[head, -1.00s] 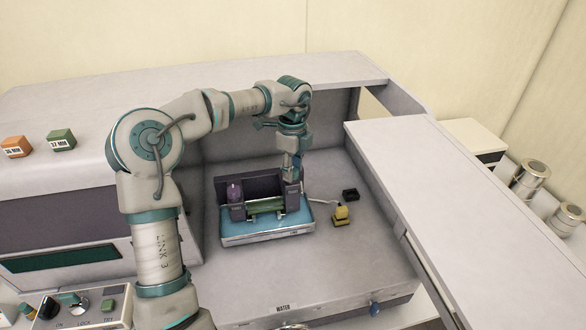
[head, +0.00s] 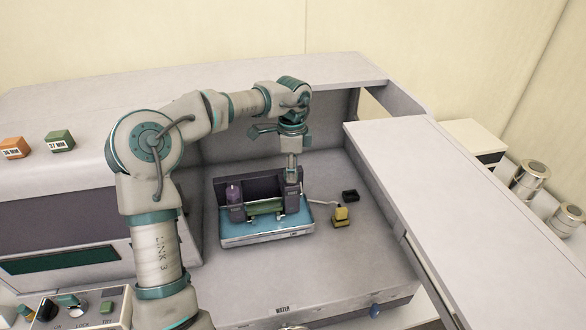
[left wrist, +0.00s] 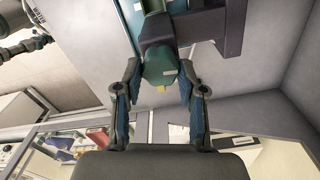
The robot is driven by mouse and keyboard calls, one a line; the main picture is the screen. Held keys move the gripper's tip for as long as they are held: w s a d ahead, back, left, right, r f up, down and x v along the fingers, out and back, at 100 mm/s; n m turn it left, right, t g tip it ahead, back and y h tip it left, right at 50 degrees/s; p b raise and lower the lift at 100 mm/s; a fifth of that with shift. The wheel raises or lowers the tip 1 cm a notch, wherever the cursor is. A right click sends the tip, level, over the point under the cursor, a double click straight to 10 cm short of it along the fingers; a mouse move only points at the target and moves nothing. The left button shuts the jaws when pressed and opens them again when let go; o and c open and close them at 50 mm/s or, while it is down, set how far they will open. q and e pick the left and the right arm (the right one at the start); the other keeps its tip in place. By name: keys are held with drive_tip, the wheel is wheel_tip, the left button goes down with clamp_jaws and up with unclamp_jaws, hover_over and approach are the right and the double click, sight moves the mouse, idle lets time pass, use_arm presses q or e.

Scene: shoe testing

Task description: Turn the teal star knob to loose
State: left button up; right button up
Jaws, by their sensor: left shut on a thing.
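The teal star knob (left wrist: 160,68) shows in the left wrist view between my two fingertips, with a small yellow mark at its edge. My left gripper (head: 291,174) is shut on it, pointing down over the right end of the dark purple fixture (head: 262,186). In the head view the gripper mostly hides the knob. I do not make out a right gripper.
A yellow block (head: 341,215) and a small black open holder (head: 350,195) lie right of the tray. Grey machine walls stand behind and at the left, and a raised panel (head: 450,190) is at the right. The grey floor in front is clear.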

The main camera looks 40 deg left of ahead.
use_arm(q)
drive_tip(key=o, duration=1.1)
drive_tip(key=shift+o, duration=0.2)
drive_tip(key=shift+a, duration=0.2)
drive_tip(key=shift+f, duration=0.1)
drive_tip(key=shift+a, duration=0.1)
wheel_tip(320, 180, up, 12)
drive_tip(key=shift+w+f, duration=0.1)
